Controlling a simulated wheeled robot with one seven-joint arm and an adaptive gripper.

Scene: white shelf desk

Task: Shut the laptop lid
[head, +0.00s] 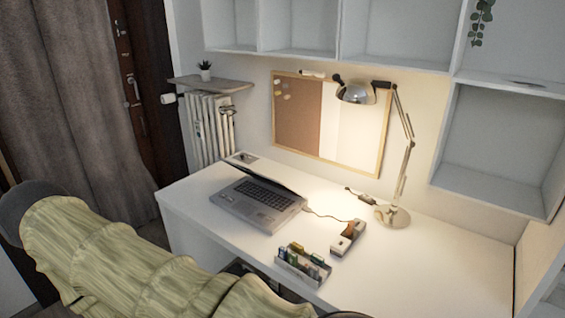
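The laptop (261,202) sits on the left part of the white desk. Its dark keyboard and its touchpad are uncovered and face me. The laptop lid (264,178) shows only as a thin dark strip along the far side of the keyboard, seen nearly edge-on. It is open, not lying on the keyboard; its exact angle is hard to tell. My gripper is not in view, and nothing visible touches the laptop.
A silver desk lamp (394,214) stands behind right on the desk (440,262). A stapler-like item (347,237) and an organizer (303,264) with small items lie right of the laptop. Wall shelves (395,55) hang above. The desk's right part is clear.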

